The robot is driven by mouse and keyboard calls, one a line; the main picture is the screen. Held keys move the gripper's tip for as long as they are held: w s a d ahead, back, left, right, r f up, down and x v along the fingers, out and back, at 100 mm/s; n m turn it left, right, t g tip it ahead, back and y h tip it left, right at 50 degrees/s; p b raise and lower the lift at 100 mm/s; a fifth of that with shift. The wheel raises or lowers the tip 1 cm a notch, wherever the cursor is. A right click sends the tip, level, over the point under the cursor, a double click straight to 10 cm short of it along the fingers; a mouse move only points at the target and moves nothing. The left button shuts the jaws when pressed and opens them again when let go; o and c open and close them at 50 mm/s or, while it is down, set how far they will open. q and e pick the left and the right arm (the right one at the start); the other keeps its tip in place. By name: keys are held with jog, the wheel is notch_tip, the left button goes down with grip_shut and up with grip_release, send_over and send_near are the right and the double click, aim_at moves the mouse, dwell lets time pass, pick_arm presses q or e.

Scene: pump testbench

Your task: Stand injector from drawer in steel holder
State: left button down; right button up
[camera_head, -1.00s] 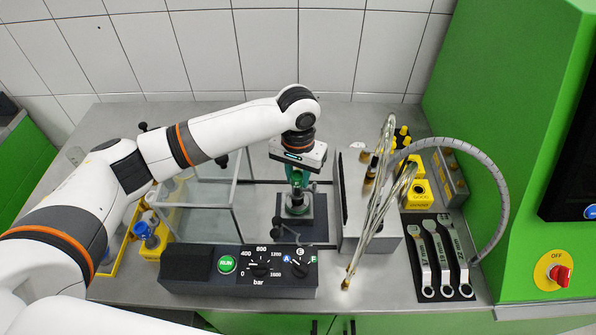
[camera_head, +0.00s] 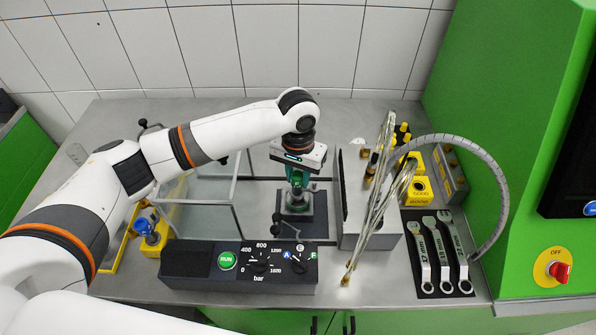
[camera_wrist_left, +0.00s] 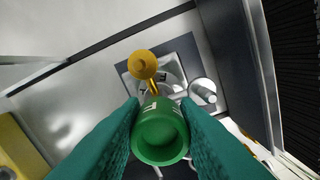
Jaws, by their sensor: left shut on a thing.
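My left gripper (camera_head: 297,180) points down over the steel holder (camera_head: 298,203), which stands on a dark base behind the control box. In the left wrist view its teal fingers (camera_wrist_left: 160,128) are shut on the injector (camera_wrist_left: 160,138), on both sides of its green top. The injector has a brass-coloured side part (camera_wrist_left: 142,65). It appears upright above or in the holder (camera_wrist_left: 173,70); its lower end is hidden, so I cannot tell how deep it sits. My right gripper is not in view.
A control box (camera_head: 240,268) with a RUN button stands in front. A clear-walled tank (camera_head: 195,222) is left of the holder. A steel block (camera_head: 365,240) with thin pipes is to the right, then wrenches (camera_head: 443,255) and a yellow GOOD bin (camera_head: 419,190).

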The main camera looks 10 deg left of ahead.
pick_arm(q)
jog(key=shift+f, duration=0.65)
dwell(0.7)
jog(key=c, duration=1)
grip_release()
notch_tip(320, 180, up, 5)
jog(key=p, duration=0.6)
jog(key=shift+f, duration=0.1)
jog(key=shift+r+p, duration=1)
jog(key=shift+r, duration=0.15)
jog(key=shift+f, duration=0.1)
